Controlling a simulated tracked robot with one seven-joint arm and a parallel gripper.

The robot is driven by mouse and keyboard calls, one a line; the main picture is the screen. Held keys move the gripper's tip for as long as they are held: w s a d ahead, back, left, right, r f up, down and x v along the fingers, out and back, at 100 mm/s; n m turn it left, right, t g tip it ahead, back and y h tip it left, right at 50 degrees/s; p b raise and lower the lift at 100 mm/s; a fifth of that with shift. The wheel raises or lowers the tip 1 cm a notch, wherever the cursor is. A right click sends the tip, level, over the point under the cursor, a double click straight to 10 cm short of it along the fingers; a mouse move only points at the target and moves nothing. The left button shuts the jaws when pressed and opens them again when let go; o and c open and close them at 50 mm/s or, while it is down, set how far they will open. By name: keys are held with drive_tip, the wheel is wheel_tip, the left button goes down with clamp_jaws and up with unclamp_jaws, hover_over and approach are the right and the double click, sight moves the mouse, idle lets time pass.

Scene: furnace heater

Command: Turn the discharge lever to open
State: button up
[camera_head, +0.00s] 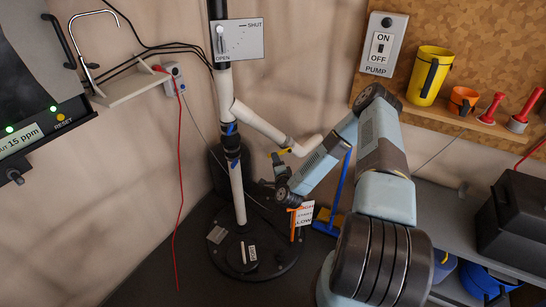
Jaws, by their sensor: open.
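A white plate (246,41) marked SHUT and OPEN is fixed on the dark upright pole at the top. A pale lever (220,38) on its left part hangs roughly downward, its lower end just above the word OPEN. My arm rises from the bottom right, bends at the elbow and comes down to a dark wrist joint near the middle. My gripper (281,167) appears to be the small dark part above that joint, open and empty, well below and right of the plate. Its fingers are small and partly lost against the dark background.
A white pipe (237,190) with a side branch (268,129) stands on a round dark base (262,262), close to my wrist. A pump switch (383,45) is on the wall. A shelf holds a yellow mug (430,75) and an orange cup (463,100). A dark box (515,225) stands right.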

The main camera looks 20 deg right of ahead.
drive_tip(key=s, duration=0.7)
drive_tip(key=shift+a, duration=0.15)
drive_tip(key=shift+s, duration=0.1)
drive_tip(key=shift+c, duration=0.2)
